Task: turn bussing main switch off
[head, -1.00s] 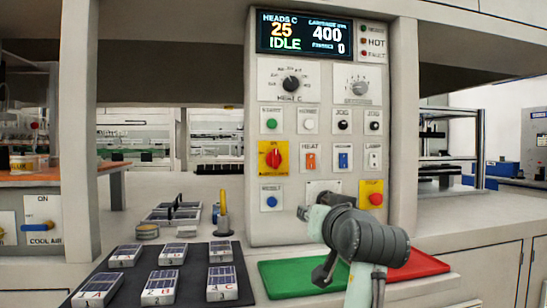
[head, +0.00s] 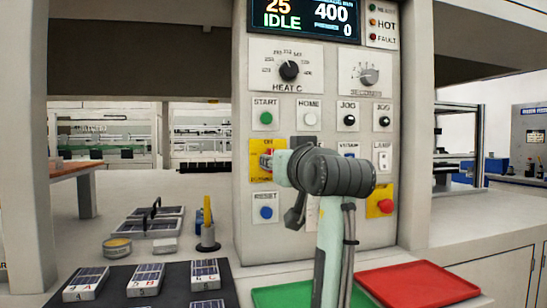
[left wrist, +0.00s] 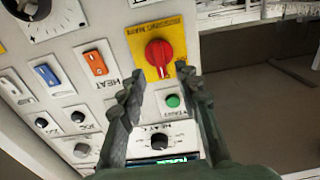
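In the left wrist view, which is turned over, the left gripper (left wrist: 160,80) is open. Its two fingers point at the switch, one on each side of it and just short of the knob. I cannot see contact. The knob's handle looks roughly upright. My right gripper is not in view.
The panel also holds a green start button (head: 266,118), a blue reset button (head: 266,212), an orange heat rocker (left wrist: 95,62) and a red button on yellow (head: 385,206). A red tray (head: 415,286) and green tray (head: 275,298) lie below. Solar cells (head: 145,279) lie on a dark mat.

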